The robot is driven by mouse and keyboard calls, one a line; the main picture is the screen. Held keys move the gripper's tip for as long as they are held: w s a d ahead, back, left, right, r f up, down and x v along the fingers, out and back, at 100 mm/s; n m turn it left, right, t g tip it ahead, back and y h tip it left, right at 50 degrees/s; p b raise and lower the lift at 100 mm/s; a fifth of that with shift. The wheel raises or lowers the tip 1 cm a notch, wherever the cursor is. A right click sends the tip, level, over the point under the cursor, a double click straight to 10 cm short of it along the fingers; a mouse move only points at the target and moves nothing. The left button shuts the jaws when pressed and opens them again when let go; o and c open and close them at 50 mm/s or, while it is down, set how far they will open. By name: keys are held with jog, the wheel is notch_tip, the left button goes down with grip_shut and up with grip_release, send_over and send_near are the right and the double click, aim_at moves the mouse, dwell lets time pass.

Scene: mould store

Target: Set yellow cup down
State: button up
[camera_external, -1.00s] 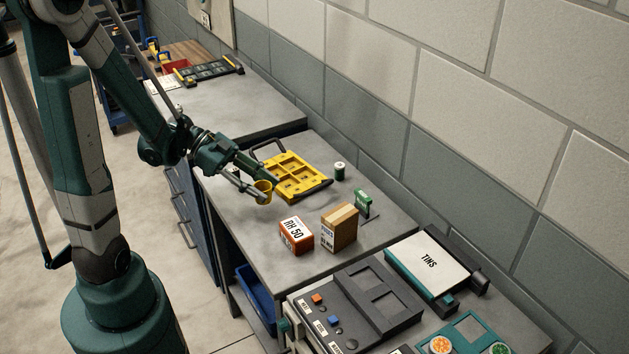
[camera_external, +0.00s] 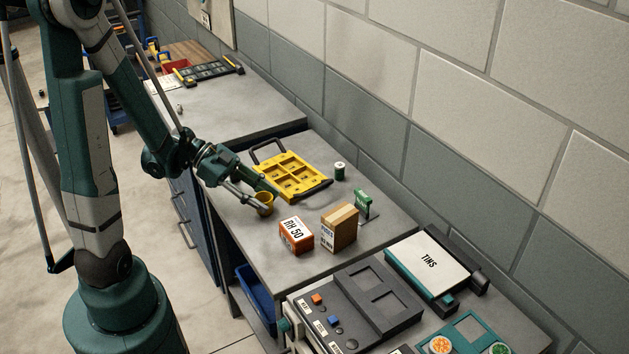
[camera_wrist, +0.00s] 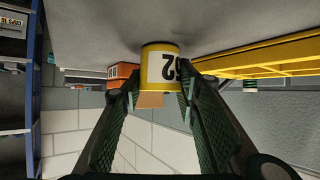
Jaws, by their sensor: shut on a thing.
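The yellow cup (camera_external: 265,205) is between the fingers of my gripper (camera_external: 260,203), low over the grey worktop (camera_external: 225,212), in front of the yellow compartment tray. In the wrist view, which is upside down, the cup (camera_wrist: 160,60) shows a white label with "62". The two dark green fingers of my gripper (camera_wrist: 159,90) press on its sides. The cup looks upright. The cup's base is at or very close to the worktop; I cannot tell if it touches.
The yellow tray (camera_external: 280,164) with its black handle lies just behind the cup. An orange-red box (camera_external: 297,235) marked "RH 50" and a cardboard box (camera_external: 340,228) stand to the right. A green tin (camera_external: 339,171) stands behind. Bare worktop lies left of the cup.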

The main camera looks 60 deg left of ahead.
jog(key=o, duration=0.9)
jog(key=shift+s+a+r, duration=0.35)
jog(key=shift+a+r, duration=0.05)
jog(key=shift+a, duration=0.1)
jog(key=shift+p+v, duration=1.3)
jog(key=shift+v, duration=4)
jog(key=shift+d, duration=0.1)
